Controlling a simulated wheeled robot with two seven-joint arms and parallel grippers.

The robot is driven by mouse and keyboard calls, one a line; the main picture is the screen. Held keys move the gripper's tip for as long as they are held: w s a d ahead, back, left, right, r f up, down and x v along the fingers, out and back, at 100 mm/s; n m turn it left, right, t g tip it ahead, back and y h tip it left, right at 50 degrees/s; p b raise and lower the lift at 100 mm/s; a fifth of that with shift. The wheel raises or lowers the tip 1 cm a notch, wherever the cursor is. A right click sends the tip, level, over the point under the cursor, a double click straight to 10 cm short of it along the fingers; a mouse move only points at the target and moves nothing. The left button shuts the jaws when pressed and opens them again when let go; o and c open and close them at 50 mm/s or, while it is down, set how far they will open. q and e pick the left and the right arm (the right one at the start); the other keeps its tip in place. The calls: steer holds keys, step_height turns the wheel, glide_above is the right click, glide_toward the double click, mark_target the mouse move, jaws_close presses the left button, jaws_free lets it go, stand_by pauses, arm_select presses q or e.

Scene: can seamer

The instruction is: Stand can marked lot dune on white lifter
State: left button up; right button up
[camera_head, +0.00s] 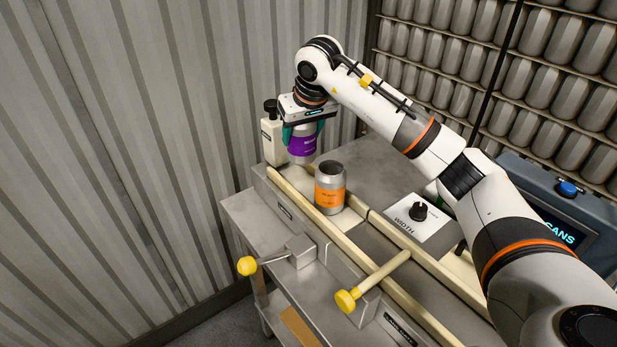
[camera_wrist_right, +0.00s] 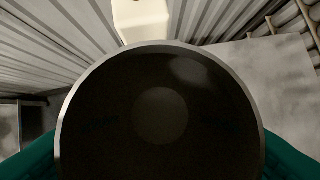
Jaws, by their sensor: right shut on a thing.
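My right gripper (camera_head: 303,133) has teal fingers and is shut on a purple-labelled can (camera_head: 302,146). The can is upright at the far end of the guide rails; I cannot tell whether its base touches anything. The right wrist view looks down into this open, dark can (camera_wrist_right: 160,115), with teal fingers on both sides. An orange-labelled open can (camera_head: 330,190) stands upright between the rails, nearer than the held can. The lot words on both labels are too small to read. I cannot make out a white lifter. My left gripper is not in view.
A cream post (camera_head: 272,140) with a black knob stands just left of the held can. Cream rails (camera_head: 335,246) run along the steel bench. Yellow-knobbed rods (camera_head: 347,300) stick out in front. A white WIDTH panel (camera_head: 410,222) and a CANS screen (camera_head: 558,232) are at right.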

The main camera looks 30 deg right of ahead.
mark_target(303, 159)
step_height(303, 159, down, 4)
steer(key=shift+w+d+r, duration=0.1)
steer(key=shift+w+r, duration=0.05)
steer(key=shift+r, duration=0.1)
step_height(303, 159, down, 3)
steer(key=shift+f+p, duration=0.15)
steer(key=shift+p, duration=0.45)
steer(key=shift+f, duration=0.3)
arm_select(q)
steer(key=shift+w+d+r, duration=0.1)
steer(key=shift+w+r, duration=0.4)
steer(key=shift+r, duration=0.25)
arm_select(e)
steer(key=shift+f, duration=0.1)
steer(key=o, duration=0.9)
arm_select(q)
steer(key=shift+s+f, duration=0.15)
arm_select(e)
steer(key=shift+o, duration=0.2)
